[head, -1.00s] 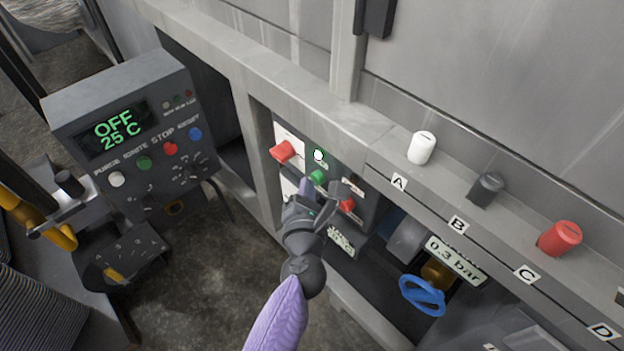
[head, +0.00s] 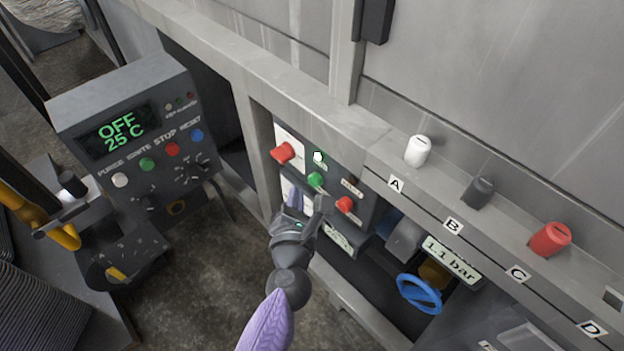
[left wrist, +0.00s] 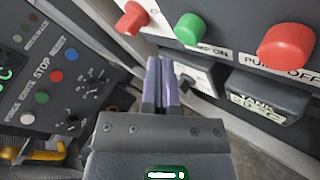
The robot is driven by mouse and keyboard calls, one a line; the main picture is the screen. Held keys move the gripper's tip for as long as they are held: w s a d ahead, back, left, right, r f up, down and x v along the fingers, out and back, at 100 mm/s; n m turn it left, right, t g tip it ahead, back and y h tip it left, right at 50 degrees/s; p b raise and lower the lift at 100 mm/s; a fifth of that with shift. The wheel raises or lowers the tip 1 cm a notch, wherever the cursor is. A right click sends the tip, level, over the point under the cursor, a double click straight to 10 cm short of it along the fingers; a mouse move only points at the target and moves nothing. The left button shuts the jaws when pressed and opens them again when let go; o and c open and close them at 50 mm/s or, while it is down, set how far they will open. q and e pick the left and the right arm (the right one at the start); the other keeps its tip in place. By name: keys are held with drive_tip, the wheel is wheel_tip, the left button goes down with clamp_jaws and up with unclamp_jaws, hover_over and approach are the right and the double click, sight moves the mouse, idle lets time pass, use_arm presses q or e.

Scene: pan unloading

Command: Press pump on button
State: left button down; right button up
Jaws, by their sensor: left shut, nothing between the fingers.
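The green pump on button (head: 315,180) is on a dark control panel (head: 364,217) under the grey ledge. It also shows in the left wrist view (left wrist: 190,28), with its label partly hidden by my fingers. The red pump off button (head: 345,204) is to its right, and it also shows in the left wrist view (left wrist: 287,46). My left gripper (head: 290,197) has its purple fingers shut and empty. In the left wrist view its fingertips (left wrist: 161,62) are below and left of the green button, apart from it. My right gripper is out of view.
A red rotary switch (head: 284,152) and a pale lamp (head: 319,157) are near the button. A display reads 1.1 bar (head: 453,259) above a blue handwheel (head: 419,293). A separate console (head: 130,140) at left reads OFF, 25 C.

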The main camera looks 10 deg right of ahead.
use_arm(q)
drive_tip(key=shift+s+a+p, duration=0.25)
drive_tip(key=shift+s+a, duration=0.4)
drive_tip(key=shift+a, duration=0.2)
drive_tip(key=shift+s+a+p, duration=0.25)
drive_tip(key=shift+s+a, duration=0.35)
drive_tip(key=shift+a, duration=0.25)
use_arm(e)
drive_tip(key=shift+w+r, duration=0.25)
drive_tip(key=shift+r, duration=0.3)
